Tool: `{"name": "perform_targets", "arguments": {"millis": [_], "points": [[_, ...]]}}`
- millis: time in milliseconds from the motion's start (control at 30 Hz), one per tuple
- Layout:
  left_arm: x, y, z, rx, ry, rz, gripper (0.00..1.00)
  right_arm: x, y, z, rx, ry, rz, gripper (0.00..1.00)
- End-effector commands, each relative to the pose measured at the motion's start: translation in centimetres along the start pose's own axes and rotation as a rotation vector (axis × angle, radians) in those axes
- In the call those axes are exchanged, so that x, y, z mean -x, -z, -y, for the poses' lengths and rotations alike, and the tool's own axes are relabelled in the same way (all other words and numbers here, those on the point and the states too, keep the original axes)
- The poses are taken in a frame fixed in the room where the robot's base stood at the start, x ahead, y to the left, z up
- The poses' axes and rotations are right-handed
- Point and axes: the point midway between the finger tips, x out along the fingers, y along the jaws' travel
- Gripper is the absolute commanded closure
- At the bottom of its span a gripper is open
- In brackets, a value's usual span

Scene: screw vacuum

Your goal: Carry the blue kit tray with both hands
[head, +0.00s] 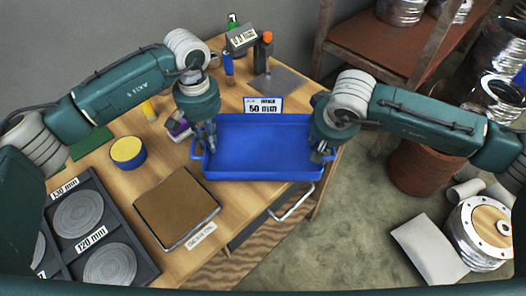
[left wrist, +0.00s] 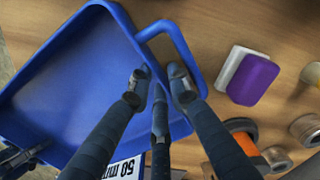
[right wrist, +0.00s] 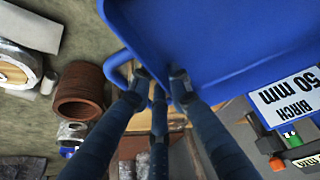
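The blue kit tray (head: 258,160) lies on the wooden table, empty inside, with a loop handle at each end. A "50 mm" birch label (head: 263,105) stands at its back side. My left gripper (head: 208,142) is at the tray's left end; in the left wrist view its fingers straddle the end wall beside the handle (left wrist: 188,50). My right gripper (head: 321,153) is at the right end; in the right wrist view its fingers straddle the wall by the other handle (right wrist: 116,70). Whether the fingers press on the wall is unclear.
A brown square board (head: 176,208), a yellow-topped blue tin (head: 128,152) and a dark tray of discs (head: 140,270) are left of the blue tray. Bottles (head: 228,68) stand behind it. A brown shelf (head: 372,45) stands at back right.

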Motion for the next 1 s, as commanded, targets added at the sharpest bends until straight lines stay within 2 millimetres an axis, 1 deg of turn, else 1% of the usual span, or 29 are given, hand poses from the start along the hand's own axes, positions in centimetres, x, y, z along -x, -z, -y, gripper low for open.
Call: {"name": "perform_targets", "arguments": {"millis": [267, 367, 467, 800, 900, 1000], "points": [[0.1, 0.0, 0.0, 0.000, 0.001, 0.001, 0.74, 0.1, 0.1, 0.0, 0.000, 0.001, -0.001, 0.74], [0.6, 0.0, 0.0, 0.000, 0.000, -0.001, 0.74, 0.1, 0.1, 0.0, 0.000, 0.001, -0.001, 0.74], [1.8, 0.1, 0.0, 0.000, -0.001, -0.003, 0.74, 0.1, 0.1, 0.0, 0.000, 0.001, -0.001, 0.74], [8.8, 0.1, 0.0, 0.000, 0.000, -0.003, 0.74, 0.1, 0.1, 0.0, 0.000, 0.001, -0.001, 0.74], [10.4, 0.1, 0.0, 0.000, 0.000, -0.002, 0.74, 0.1, 0.1, 0.0, 0.000, 0.001, -0.001, 0.74], [11.4, 0.1, 0.0, 0.000, 0.000, -0.002, 0.74, 0.1, 0.1, 0.0, 0.000, 0.001, -0.001, 0.74]]}}
